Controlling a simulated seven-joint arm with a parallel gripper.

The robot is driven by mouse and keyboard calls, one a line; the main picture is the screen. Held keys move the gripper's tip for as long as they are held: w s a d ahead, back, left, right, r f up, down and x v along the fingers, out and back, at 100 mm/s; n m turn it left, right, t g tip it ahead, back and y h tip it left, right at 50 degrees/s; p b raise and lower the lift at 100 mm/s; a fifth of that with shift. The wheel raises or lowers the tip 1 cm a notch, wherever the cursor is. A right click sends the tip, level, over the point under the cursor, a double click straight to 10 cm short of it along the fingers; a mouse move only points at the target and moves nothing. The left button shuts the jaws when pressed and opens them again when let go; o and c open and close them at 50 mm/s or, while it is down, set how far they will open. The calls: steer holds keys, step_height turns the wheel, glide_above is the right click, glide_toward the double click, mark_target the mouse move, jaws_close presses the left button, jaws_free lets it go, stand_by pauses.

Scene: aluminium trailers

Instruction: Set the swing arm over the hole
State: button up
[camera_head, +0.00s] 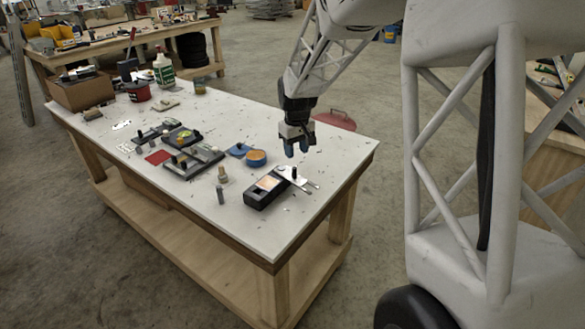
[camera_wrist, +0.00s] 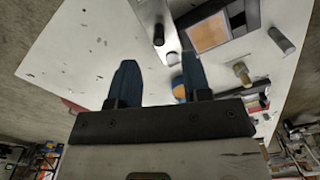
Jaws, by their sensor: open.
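A black box-shaped fixture (camera_head: 266,188) with an orange panel lies near the right end of the white table. The flat silver swing arm (camera_head: 300,181), with a black knob (camera_head: 294,172) on it, reaches out from the fixture's right end. In the wrist view the silver swing arm (camera_wrist: 150,14), its knob (camera_wrist: 158,36) and the fixture's orange panel (camera_wrist: 209,33) show beyond the fingers. My gripper (camera_head: 297,151) is open and empty above the table, apart from the swing arm. Its two blue fingers (camera_wrist: 160,76) are spread. I cannot make out the hole.
Several dark fixtures (camera_head: 192,160) lie further left. The white tabletop (camera_head: 330,225) is mostly clear at the front right.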

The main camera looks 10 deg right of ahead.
mark_target(294, 167)
steer(key=shift+w+a+f, duration=0.15)
steer(key=shift+w+f, duration=0.7)
steer(key=shift+w, duration=0.2)
steer(key=shift+f, duration=0.15)
steer(key=shift+f, duration=3.75)
jaws_close()
